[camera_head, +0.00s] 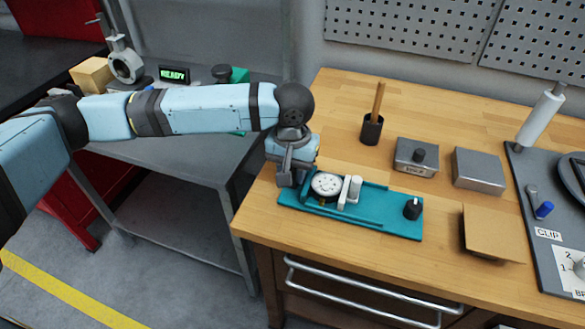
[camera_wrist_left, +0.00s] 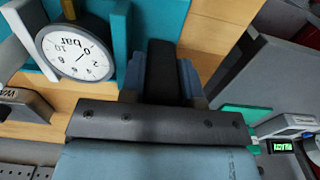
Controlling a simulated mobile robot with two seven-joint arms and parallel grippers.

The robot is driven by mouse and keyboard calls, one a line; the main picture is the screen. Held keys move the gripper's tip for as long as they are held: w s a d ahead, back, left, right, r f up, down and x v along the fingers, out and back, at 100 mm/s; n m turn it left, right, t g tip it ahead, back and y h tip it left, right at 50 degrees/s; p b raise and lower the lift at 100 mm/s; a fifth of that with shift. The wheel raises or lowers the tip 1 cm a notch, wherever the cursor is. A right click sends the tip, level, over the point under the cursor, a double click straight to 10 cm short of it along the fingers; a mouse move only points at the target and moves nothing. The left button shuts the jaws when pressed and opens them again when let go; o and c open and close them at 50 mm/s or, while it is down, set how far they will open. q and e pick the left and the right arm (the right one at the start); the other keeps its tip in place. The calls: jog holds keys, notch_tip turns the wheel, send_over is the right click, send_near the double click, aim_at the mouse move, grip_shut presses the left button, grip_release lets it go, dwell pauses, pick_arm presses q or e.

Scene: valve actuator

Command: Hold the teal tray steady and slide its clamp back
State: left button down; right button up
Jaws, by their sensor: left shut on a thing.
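The teal tray (camera_head: 384,224) lies on the wooden bench near its front left corner. A round white-faced gauge (camera_head: 327,185) sits in its left part; the gauge also shows in the left wrist view (camera_wrist_left: 75,53). The pale upright clamp (camera_head: 350,189) stands right beside the gauge, and a black knob (camera_head: 412,208) is at the tray's right end. My left gripper (camera_head: 287,181) is shut at the tray's left end, beside the gauge. In the left wrist view a dark piece lies between its fingers (camera_wrist_left: 161,70); the exact contact is hard to see. My right gripper is out of view.
Behind the tray stand a black cup with a wooden stick (camera_head: 372,129) and two grey boxes (camera_head: 416,157). A brown panel (camera_head: 492,233) and a dark board (camera_head: 530,205) are to the right. A lower grey table (camera_head: 180,165) stands left of the bench.

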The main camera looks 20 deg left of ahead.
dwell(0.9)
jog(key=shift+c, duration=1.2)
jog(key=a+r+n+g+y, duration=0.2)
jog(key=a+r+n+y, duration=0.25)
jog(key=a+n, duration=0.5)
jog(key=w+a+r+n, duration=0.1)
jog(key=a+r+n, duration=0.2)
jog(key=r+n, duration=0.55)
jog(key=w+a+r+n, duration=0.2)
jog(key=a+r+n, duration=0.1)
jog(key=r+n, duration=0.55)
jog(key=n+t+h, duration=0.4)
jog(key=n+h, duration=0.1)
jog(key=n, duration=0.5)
send_near(358, 184)
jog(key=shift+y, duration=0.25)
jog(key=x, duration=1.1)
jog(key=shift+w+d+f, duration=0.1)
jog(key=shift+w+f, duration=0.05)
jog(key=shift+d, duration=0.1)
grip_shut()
